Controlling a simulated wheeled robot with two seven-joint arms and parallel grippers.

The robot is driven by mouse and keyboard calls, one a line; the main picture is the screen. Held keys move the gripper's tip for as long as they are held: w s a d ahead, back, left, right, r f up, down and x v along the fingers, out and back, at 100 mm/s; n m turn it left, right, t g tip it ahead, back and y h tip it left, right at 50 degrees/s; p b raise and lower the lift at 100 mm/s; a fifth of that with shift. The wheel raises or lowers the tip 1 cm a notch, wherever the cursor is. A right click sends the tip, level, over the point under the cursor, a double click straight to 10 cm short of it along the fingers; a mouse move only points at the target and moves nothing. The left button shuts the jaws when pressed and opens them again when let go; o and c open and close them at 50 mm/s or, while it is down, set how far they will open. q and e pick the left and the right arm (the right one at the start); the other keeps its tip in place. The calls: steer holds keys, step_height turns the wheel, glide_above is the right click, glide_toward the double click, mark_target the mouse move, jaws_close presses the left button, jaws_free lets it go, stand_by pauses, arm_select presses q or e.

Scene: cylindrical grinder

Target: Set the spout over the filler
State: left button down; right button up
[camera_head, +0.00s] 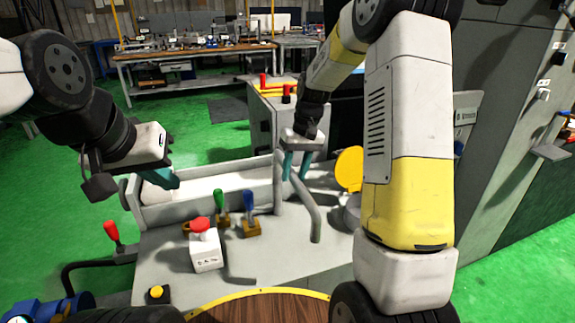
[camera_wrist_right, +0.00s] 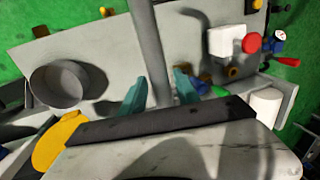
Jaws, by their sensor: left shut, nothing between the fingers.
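The spout is a grey bent pipe (camera_head: 308,206) on an upright post; its free end hangs left of the filler in the head view. The pipe also crosses the upper middle of the right wrist view (camera_wrist_right: 148,45). The filler (camera_wrist_right: 58,85) is a round grey open cup with a raised yellow lid (camera_head: 349,168). The spout's end is apart from the filler. My left gripper (camera_head: 166,180) is shut and empty over the left end of the grey trough.
A white box with a red button (camera_head: 204,247) and green (camera_head: 218,203) and blue (camera_head: 249,205) levers stand on the machine top. A red lever (camera_head: 112,232) is at the left edge. A workbench (camera_head: 195,56) stands far behind across green floor.

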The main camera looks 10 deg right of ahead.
jaws_close()
stand_by(1.2)
